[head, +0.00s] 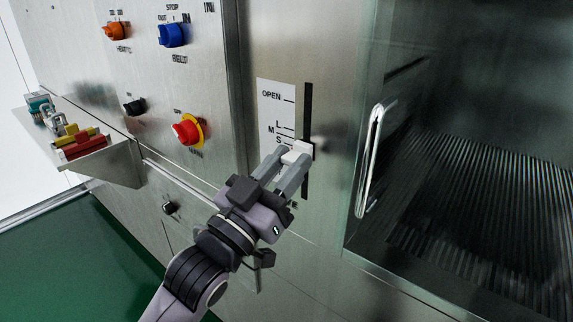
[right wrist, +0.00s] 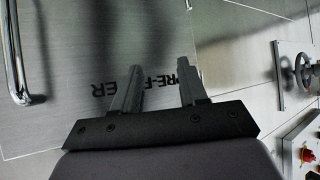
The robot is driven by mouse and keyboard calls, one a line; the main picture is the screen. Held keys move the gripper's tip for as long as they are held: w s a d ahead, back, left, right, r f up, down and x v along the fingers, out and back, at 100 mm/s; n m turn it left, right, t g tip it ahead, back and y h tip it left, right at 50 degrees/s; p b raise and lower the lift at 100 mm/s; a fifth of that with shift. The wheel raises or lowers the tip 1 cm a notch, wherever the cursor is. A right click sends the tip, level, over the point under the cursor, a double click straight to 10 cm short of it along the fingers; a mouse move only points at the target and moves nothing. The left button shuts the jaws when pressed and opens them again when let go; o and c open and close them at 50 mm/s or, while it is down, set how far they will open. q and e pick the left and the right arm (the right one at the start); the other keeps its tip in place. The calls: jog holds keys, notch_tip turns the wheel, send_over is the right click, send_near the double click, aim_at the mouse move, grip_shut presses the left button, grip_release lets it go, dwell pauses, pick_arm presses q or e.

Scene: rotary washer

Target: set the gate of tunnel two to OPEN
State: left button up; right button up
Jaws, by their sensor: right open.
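The gate slider's scale plate (head: 276,110) is white, marked OPEN at the top and L, M, S lower down. A dark vertical slot (head: 308,101) runs beside it. The pale slider handle (head: 298,149) is at about the S mark, well below OPEN. My left gripper (head: 294,158) is at the handle, one finger on each side, and appears shut on it. The fingers partly hide the handle and the slot behind. In the right wrist view my right gripper (right wrist: 159,88) is open and empty, in front of a panel lettered PRE-FILTER (right wrist: 139,83), partly covered by the fingers.
A metal door handle (head: 369,160) stands out just right of the slot, by a ribbed chamber (head: 480,210). Knobs sit left: orange (head: 116,30), blue (head: 172,35), and a red one on yellow (head: 187,130). A shelf (head: 122,162) with coloured items juts out at far left.

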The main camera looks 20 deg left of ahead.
pick_arm(q)
grip_shut()
notch_tip(320, 180, up, 8)
jog(key=p, duration=0.7)
jog(key=shift+p, duration=0.3)
jog(key=shift+f, duration=0.1)
jog(key=o, duration=0.8)
grip_release()
jog(key=shift+f, duration=0.15)
jog(key=b+v, duration=0.2)
jog(key=v, duration=0.5)
